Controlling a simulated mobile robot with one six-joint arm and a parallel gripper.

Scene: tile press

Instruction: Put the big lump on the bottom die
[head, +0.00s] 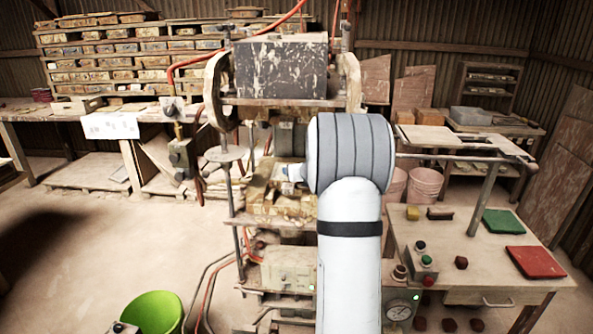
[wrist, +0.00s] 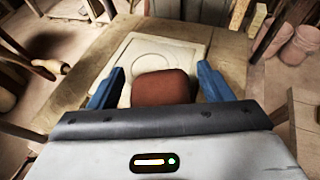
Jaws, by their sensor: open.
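The big lump (wrist: 163,88) is a reddish-brown block with rounded edges. In the wrist view it lies between the two blue fingers of my gripper (wrist: 161,86), with a gap showing on each side. My gripper is open. The bottom die (wrist: 185,54) is a pale cream plate with a round outline, just beyond the lump. The lump overlaps the die's near part in this view; its underside is hidden, so I cannot tell exactly where it rests. In the head view my arm covers the lump and most of the press middle.
The press's dark upper block (head: 282,68) hangs above the work area, between round side wheels. The right-hand table (head: 480,262) carries a green plate (head: 503,223), a red plate (head: 536,262), a button box (head: 421,259) and several small lumps. A green bucket (head: 153,312) stands at front left.

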